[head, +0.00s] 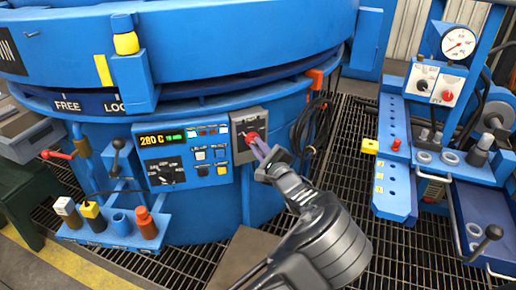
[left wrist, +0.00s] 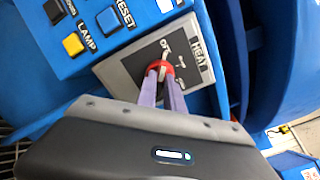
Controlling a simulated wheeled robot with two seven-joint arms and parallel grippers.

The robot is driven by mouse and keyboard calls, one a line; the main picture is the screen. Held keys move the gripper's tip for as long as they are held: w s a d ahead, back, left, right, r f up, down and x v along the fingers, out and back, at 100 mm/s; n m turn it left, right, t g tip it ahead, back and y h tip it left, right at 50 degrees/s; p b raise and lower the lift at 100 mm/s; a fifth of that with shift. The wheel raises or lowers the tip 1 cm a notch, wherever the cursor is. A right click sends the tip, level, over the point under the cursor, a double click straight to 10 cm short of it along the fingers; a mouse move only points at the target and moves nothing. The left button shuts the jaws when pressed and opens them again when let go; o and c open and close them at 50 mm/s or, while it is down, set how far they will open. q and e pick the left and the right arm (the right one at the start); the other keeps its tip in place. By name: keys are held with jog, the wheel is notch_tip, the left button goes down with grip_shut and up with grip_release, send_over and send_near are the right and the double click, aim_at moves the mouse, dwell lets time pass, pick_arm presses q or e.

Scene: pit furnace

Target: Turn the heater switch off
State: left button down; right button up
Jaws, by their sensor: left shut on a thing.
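The heater switch is a red rotary knob (head: 251,136) on a grey plate (head: 240,155) on the front of the blue furnace. In the left wrist view the red knob (left wrist: 158,67) has a pale handle, and the plate (left wrist: 125,72) reads HEAT and OFF. My left gripper (head: 258,145) reaches the knob from the lower right. In the left wrist view its two purple fingers (left wrist: 161,80) are shut on the knob's handle. The fingers hide part of the knob and some plate markings. My right gripper does not show.
A control panel (head: 183,155) reading 280 C lies left of the switch. Below it a blue shelf (head: 115,238) holds several coloured handles. A black cable coil (head: 313,128) hangs to the right. A blue bench with a gauge (head: 458,42) stands further right, over grating.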

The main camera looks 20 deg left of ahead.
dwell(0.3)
pick_arm(q)
jog(key=c, duration=1.5)
grip_release()
jog(key=shift+o, duration=0.2)
jog(key=p+v, duration=0.1)
jog(key=v, duration=0.6)
jog(key=shift+s+d, duration=0.25)
jog(key=shift+d, duration=0.05)
jog(key=shift+f, duration=0.1)
